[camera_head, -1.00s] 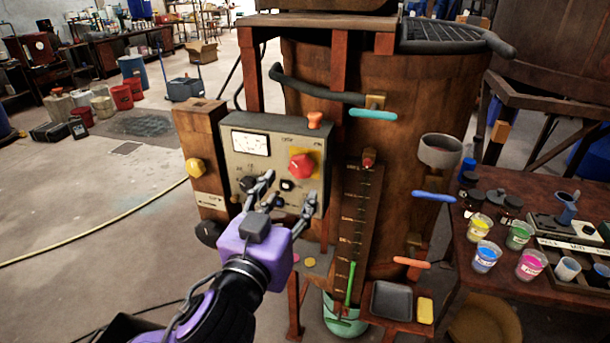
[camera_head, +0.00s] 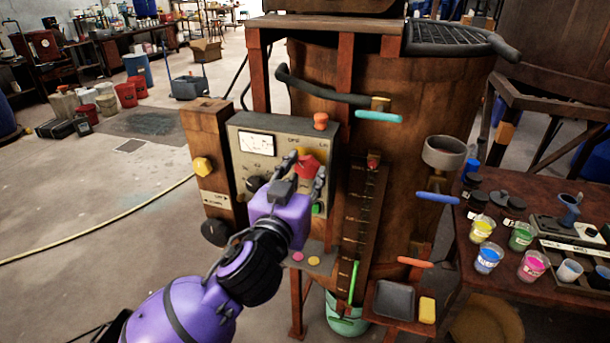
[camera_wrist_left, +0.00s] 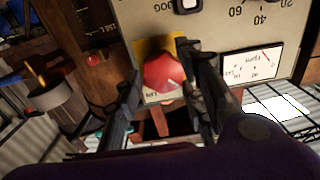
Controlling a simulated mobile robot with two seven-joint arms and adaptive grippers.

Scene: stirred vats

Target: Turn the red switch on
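The red switch is a red knob (camera_head: 307,161) on a yellow plate at the upper right of the grey control panel (camera_head: 270,128). Labels that look like OFF and ON are printed above it. In the left wrist view the red knob (camera_wrist_left: 163,72) has a pale pointer mark and lies between my fingers. My purple left gripper (camera_head: 305,172) is in front of the panel at the knob. Its fingers are apart, one on each side of the knob in the left wrist view (camera_wrist_left: 160,62). I cannot tell whether they touch it. My right gripper is not in view.
An orange knob (camera_head: 320,121) tops the panel, and a dial gauge (camera_head: 257,144) is at its upper left. Coloured handles, such as the cyan one (camera_head: 379,117), project from the vat (camera_head: 430,100) at right.

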